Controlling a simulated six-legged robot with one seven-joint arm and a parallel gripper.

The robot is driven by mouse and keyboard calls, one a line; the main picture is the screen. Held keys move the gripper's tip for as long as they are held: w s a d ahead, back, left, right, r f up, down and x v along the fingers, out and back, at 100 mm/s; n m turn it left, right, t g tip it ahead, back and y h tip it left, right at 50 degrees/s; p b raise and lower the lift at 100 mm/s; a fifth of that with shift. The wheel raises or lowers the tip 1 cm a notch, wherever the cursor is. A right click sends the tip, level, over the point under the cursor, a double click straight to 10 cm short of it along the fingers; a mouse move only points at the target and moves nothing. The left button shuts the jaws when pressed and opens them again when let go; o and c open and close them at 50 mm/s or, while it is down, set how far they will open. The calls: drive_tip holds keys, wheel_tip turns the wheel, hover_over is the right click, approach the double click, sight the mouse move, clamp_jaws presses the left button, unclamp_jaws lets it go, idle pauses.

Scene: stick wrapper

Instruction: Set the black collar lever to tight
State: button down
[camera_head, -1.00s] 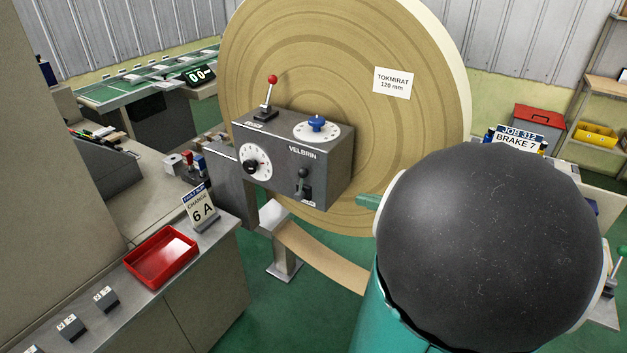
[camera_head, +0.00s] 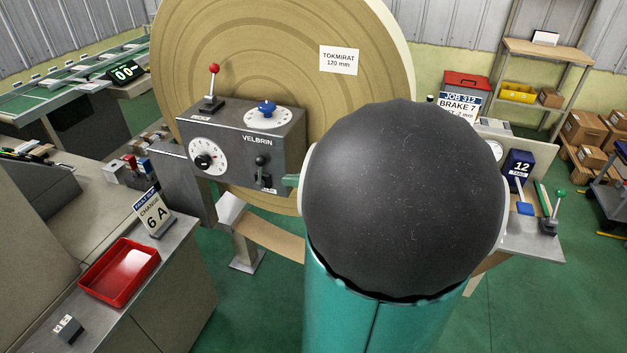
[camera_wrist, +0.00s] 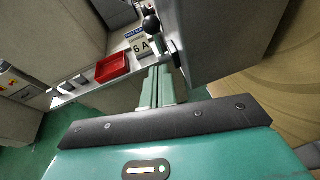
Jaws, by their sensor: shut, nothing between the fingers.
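The black lever (camera_head: 262,160) is on the front face of the grey VELBRIN box (camera_head: 225,140), at its lower right. Its round knob points up; the small label by it is too small to read. In the wrist view a black knob (camera_wrist: 151,25) shows just beyond my fingertips, beside the grey box wall (camera_wrist: 215,40). My gripper (camera_wrist: 159,74) is shut and empty, its green fingers side by side. In the head view the fingertips (camera_head: 291,181) show just right of the lever, apparently apart from it; my arm hides the rest of the gripper.
A red-knobbed lever (camera_head: 213,82) and a blue knob (camera_head: 266,108) sit on top of the box, and a white dial (camera_head: 207,158) on its front. A large tan roll (camera_head: 290,50) stands behind. A red tray (camera_head: 119,272) and CHANGE 6 A sign (camera_head: 152,213) are at left.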

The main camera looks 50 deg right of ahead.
sight(261, 159)
drive_tip(key=shift+w+a+r, duration=0.1)
drive_tip(key=shift+w+r, duration=0.15)
drive_tip(key=shift+w, duration=0.45)
drive_tip(key=shift+w+a+r, duration=0.1)
drive_tip(key=shift+w+r, duration=0.2)
drive_tip(key=shift+w, duration=0.45)
drive_tip(key=shift+w+a+r, duration=0.1)
drive_tip(key=shift+w+r, duration=0.15)
drive_tip(key=shift+w, duration=0.45)
drive_tip(key=shift+w+a+r+g+h, duration=0.25)
drive_tip(key=shift+w+r+g, duration=0.15)
drive_tip(key=shift+g, duration=0.2)
drive_tip(key=shift+w+a+r+g+h, duration=0.2)
drive_tip(key=shift+w+r+g, duration=0.1)
drive_tip(key=shift+w+g, duration=0.25)
drive_tip(key=shift+w+a+r, duration=0.1)
drive_tip(key=shift+w+r, duration=0.05)
drive_tip(key=shift+w, duration=0.3)
drive_tip(key=shift+w+a+r, duration=0.1)
drive_tip(key=shift+w, duration=0.3)
drive_tip(key=shift+s, duration=0.1)
